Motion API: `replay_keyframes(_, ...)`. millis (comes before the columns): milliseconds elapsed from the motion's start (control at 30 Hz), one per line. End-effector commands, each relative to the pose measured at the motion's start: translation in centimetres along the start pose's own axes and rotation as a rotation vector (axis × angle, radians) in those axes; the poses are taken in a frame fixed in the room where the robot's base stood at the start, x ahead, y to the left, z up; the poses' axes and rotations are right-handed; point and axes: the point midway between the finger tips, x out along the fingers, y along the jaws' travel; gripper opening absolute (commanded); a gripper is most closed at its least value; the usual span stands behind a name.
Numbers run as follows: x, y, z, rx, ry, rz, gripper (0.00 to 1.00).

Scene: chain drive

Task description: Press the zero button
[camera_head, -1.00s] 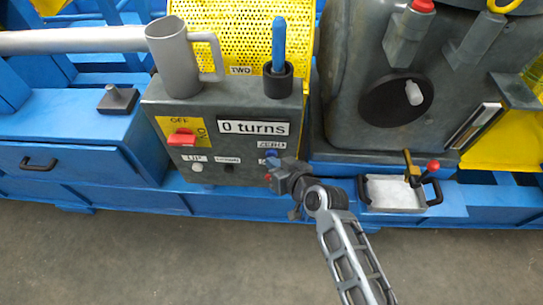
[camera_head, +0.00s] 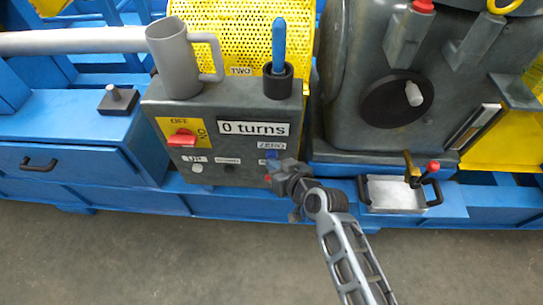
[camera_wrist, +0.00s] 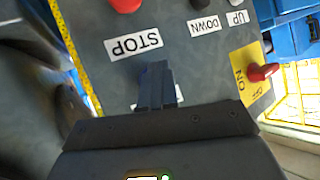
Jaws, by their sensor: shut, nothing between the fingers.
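The control box (camera_head: 170,103) has a ZERO label (camera_head: 271,145) on its front, with the small blue zero button (camera_head: 271,154) just below it. My gripper (camera_head: 274,167) is shut and empty, with its tips close below the blue button in the head view. I cannot tell whether they touch it. In the wrist view, my closed fingers (camera_wrist: 156,84) point at the panel beside the STOP label (camera_wrist: 134,43). The zero button does not show in that view, and the fingers may hide it.
A red stop button (camera_wrist: 125,4) is close by, partly hidden by my gripper in the head view. The panel also has a red on/off switch (camera_head: 182,138), a white UP button (camera_head: 197,168) and a black button (camera_head: 229,168). A grey mug (camera_head: 172,60) stands on top.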

Motion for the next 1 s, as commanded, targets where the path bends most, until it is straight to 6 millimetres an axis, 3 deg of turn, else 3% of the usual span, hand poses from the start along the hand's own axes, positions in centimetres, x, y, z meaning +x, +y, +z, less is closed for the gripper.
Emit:
replay_keyframes(633, -1.2, -0.8, 0.8, 0.0, -0.002, 0.0, 0.0)
replay_keyframes(1000, -3.5, -2.5, 2.4, 0.0, -0.002, 0.0, 0.0)
